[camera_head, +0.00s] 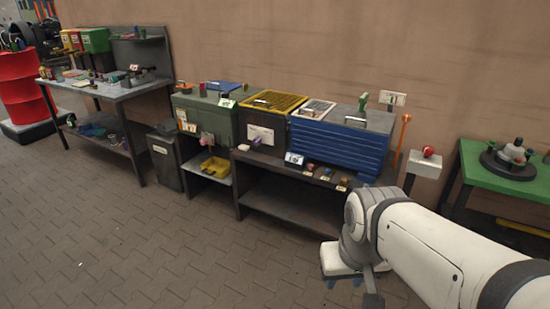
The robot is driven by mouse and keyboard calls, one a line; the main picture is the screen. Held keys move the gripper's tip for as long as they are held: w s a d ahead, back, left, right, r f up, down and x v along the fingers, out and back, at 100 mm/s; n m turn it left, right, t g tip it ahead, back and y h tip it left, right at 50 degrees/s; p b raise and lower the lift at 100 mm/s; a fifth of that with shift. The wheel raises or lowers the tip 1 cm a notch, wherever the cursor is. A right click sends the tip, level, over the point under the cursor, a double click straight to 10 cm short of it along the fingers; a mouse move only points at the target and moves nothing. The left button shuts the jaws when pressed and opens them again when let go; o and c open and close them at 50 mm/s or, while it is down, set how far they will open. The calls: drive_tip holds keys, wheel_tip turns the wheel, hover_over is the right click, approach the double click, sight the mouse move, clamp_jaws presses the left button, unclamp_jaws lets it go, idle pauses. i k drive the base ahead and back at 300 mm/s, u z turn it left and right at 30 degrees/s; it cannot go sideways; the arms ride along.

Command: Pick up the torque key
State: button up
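I cannot single out the torque key with certainty. A tall orange rod with a wider top (403,140) stands upright just right of the blue drawer cabinet (340,147); it may be the key. A small green-handled item (363,101) stands on top of that cabinet at its back. My white arm reaches in from the lower right. Its end, with my gripper (350,283), is low in front of the dark bench, well apart from the rod and the cabinet. The fingers are too small and partly hidden, so their opening does not show.
The dark bench (262,190) bears a green case (205,121), a yellow-topped box (274,102) and small labelled items. A workbench (115,92) stands left. The paved floor in front is clear.

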sight(362, 113)
drive_tip(key=z, duration=0.15)
drive_tip(key=i, duration=0.9)
drive_tip(key=u, duration=0.1)
